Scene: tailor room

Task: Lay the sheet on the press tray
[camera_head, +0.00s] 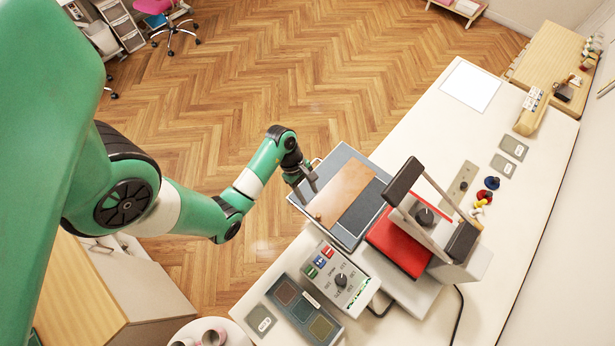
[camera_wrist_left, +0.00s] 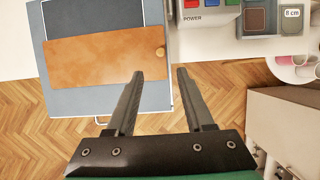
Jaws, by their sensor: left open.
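A tan-brown sheet (camera_head: 343,194) lies flat on the blue-grey press tray (camera_head: 343,154), covering part of its darker, white-outlined area. In the left wrist view the sheet (camera_wrist_left: 100,60) lies near the tray's lower side (camera_wrist_left: 85,101), with a small round tan piece at its right end. My left gripper (camera_head: 308,188) is open and empty, at the tray's left edge beside the sheet. My right gripper is not in view.
The press with its red plate (camera_head: 398,245) and grey handle frame stands right of the tray. A control box (camera_head: 336,282) with a knob and a swatch panel (camera_head: 303,308) are in front. A white square (camera_head: 470,86) lies at the far end of the table. Wooden floor lies left of the tray.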

